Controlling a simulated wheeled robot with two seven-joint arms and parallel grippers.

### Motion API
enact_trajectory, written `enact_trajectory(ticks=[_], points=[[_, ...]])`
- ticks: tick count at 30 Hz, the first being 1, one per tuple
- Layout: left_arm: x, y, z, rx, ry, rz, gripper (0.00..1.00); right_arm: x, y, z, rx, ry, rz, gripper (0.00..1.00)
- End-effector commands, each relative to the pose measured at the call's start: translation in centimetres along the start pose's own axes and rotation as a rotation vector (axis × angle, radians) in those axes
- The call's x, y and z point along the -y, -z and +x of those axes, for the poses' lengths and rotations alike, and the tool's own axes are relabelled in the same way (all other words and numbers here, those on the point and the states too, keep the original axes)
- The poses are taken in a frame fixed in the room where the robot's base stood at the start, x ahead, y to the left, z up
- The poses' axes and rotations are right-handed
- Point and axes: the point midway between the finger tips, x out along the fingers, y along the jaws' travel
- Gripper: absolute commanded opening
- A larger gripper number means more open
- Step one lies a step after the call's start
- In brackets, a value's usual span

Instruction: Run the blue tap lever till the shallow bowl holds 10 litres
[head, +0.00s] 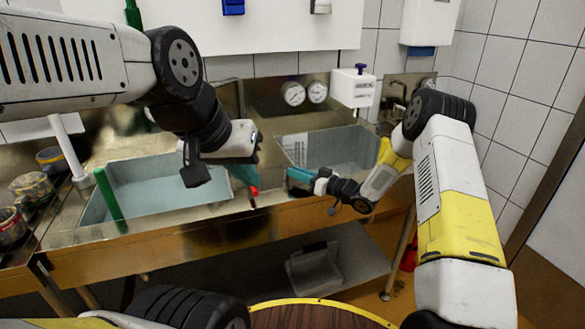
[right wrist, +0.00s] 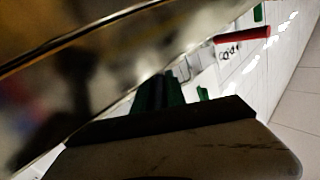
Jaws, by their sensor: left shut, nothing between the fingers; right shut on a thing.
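Two basins are set in the metal sink counter in the head view: a wide left basin (head: 125,168) and a right basin (head: 345,135). Both look pale blue-grey inside; I cannot read a water level or tell which is the shallow bowl. My left gripper (head: 252,178), with teal fingers, is shut and empty at the counter front, close to a small red lever (head: 254,195). My right gripper (head: 299,178) is shut at the front of the right basin. The thing in its fingers, apparently the blue tap lever, is hidden. In the right wrist view dark green fingers (right wrist: 160,95) show.
Two round dials (head: 305,93) are on the back panel, beside a white box (head: 353,88) with a purple knob. A green post (head: 108,195) and white pipe (head: 68,150) stand at the left basin. Jars (head: 30,187) stand far left. A clear tub (head: 314,268) sits below.

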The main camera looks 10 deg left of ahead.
Motion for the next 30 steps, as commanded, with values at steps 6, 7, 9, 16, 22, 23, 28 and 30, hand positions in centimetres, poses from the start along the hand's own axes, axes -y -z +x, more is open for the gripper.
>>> enact_trajectory(ticks=[6,7,9,16,22,23,28,30], points=[[0.0,0.0,0.0,0.000,0.000,0.000,0.00,-0.4,0.1,-0.4,-0.001,-0.001,-0.001,0.00],[0.0,0.0,0.0,0.000,0.000,0.000,0.00,-0.4,0.1,-0.4,-0.001,-0.001,-0.001,0.00],[0.0,0.0,0.0,0.000,0.000,0.000,0.00,-0.4,0.1,-0.4,-0.001,-0.002,-0.001,0.00],[0.0,0.0,0.0,0.000,0.000,0.000,0.00,-0.3,0.1,-0.4,-0.002,-0.002,-0.001,0.38],[0.0,0.0,0.0,0.000,0.000,0.000,0.00,-0.3,0.1,-0.3,-0.001,-0.001,-0.001,0.38],[0.0,0.0,0.0,0.000,0.000,0.000,0.00,-0.3,0.1,-0.3,-0.001,-0.001,-0.001,0.38],[0.0,0.0,0.0,0.000,0.000,0.000,0.00,-0.4,0.1,-1.3,0.000,-0.002,0.000,0.38],[0.0,0.0,0.0,0.000,0.000,0.000,0.00,-0.4,0.1,-2.4,-0.001,-0.004,0.000,0.38]])
